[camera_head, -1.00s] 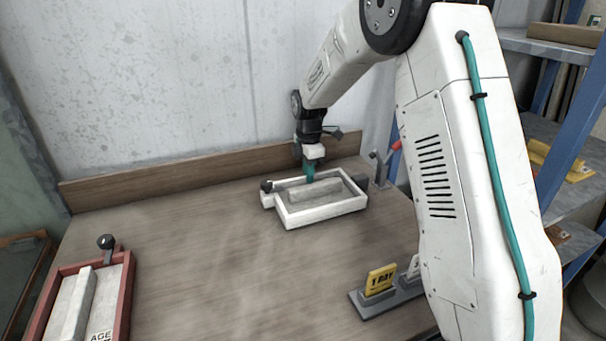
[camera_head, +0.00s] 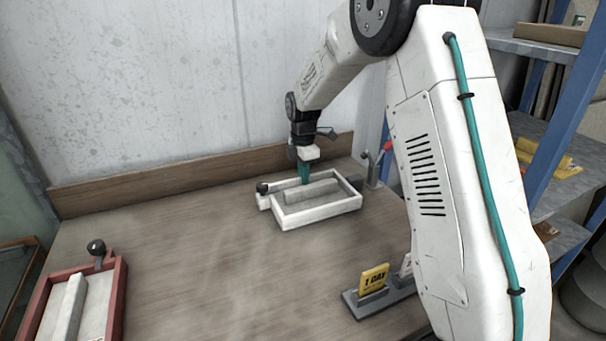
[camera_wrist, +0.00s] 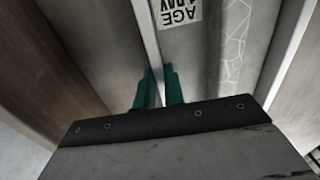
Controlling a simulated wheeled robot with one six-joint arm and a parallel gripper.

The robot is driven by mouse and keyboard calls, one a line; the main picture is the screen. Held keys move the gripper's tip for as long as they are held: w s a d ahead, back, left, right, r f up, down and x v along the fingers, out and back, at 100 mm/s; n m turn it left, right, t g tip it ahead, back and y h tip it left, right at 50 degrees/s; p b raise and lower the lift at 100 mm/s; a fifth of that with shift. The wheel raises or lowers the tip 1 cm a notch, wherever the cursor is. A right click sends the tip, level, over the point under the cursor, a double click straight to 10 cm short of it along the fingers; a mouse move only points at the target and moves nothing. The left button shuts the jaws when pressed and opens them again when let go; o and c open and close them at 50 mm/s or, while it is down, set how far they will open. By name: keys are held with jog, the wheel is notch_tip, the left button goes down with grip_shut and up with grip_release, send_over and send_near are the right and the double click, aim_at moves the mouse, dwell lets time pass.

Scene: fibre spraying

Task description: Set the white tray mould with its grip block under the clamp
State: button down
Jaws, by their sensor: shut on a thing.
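The white tray mould (camera_head: 320,213) lies flat near the back of the bench, with a raised grey bar along its middle. A dark block (camera_head: 354,182) shows at its right end. The clamp (camera_head: 373,168), with a red handle, stands just behind that end; I cannot tell whether it bears on the block. My gripper (camera_head: 305,182) points down at the tray's far wall, its teal fingers shut on that wall. In the wrist view the fingers (camera_wrist: 160,75) close around a thin light strip beside a label. The fingertips are partly hidden in the head view.
A red tray mould (camera_head: 112,308) lies at the front left with a black knob. A yellow "1 DAY" sign (camera_head: 373,278) stands on a grey base at the front right. A wooden backboard (camera_head: 150,172) closes the bench's rear. The bench middle is clear.

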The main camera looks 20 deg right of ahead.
jog(key=c, duration=1.4)
grip_release()
notch_tip(320, 180, up, 15)
jog(key=s+a+r+m, duration=0.1)
jog(key=s+m, duration=0.8)
jog(key=s, duration=1.2)
jog(key=s+a+m+t, duration=0.1)
jog(key=s+a+m, duration=0.2)
jog(key=s+m, duration=0.6)
jog(key=s, duration=1.2)
jog(key=shift+r+t, duration=0.3)
jog(key=shift+r, duration=0.05)
